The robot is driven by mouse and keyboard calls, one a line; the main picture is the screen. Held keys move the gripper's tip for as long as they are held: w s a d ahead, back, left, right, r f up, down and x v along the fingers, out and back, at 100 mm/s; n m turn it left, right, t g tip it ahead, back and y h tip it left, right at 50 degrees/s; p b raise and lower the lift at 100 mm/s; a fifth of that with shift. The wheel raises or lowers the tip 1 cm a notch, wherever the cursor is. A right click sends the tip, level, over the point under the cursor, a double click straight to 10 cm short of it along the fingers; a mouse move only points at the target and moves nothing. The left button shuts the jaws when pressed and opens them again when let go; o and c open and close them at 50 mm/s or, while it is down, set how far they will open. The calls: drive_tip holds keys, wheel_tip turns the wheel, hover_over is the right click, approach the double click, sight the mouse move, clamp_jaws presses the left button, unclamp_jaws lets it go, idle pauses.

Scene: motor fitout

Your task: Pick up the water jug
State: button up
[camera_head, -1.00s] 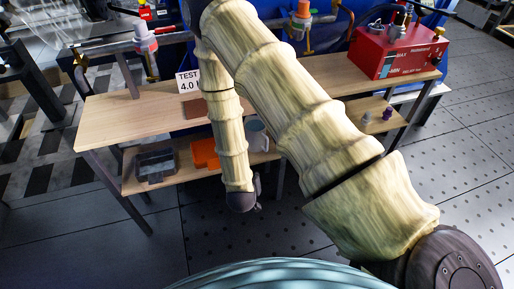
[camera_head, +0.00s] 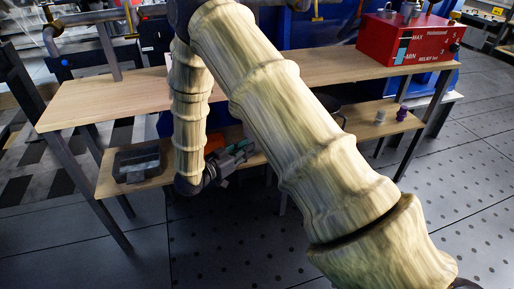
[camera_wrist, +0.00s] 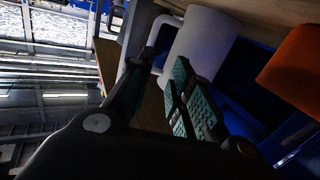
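The water jug (camera_wrist: 207,42) is a pale, rounded vessel in the wrist view, with a white loop handle on its left side. In the head view my arm and gripper hide most or all of it. My gripper (camera_wrist: 163,62) is open, with a dark finger on the left and a teal ribbed pad on the right. The handle lies just beyond and between the fingertips; whether they touch it I cannot tell. In the head view my gripper (camera_head: 236,157) is at the lower shelf, pointing right.
An orange object (camera_wrist: 295,70) is beside the jug, at right in the wrist view. A dark bin (camera_head: 137,164) stands on the lower wooden shelf (camera_head: 113,183), left. Small purple and grey pieces sit on its right end. A red box (camera_head: 408,42) stands on the upper tabletop (camera_head: 95,106).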

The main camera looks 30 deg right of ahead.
drive_tip(key=d+m+g+b, duration=0.1)
drive_tip(key=d+b, duration=0.1)
drive_tip(key=d+g+h+b, duration=0.1)
drive_tip(key=d+b, duration=0.1)
drive_tip(key=d, duration=0.1)
drive_tip(key=shift+w+m+b, duration=0.2)
drive_tip(key=shift+m+b, duration=0.1)
drive_tip(key=shift+m, duration=0.1)
drive_tip(key=d+b, duration=0.1)
drive_tip(key=d, duration=0.1)
drive_tip(key=d+b, duration=0.2)
drive_tip(key=shift+f, duration=0.4)
drive_tip(key=shift+w+d+b, duration=0.1)
drive_tip(key=shift+d+b, duration=0.2)
drive_tip(key=shift+d, duration=0.15)
drive_tip(key=shift+d+r, duration=0.1)
drive_tip(key=shift+r, duration=0.1)
clamp_jaws()
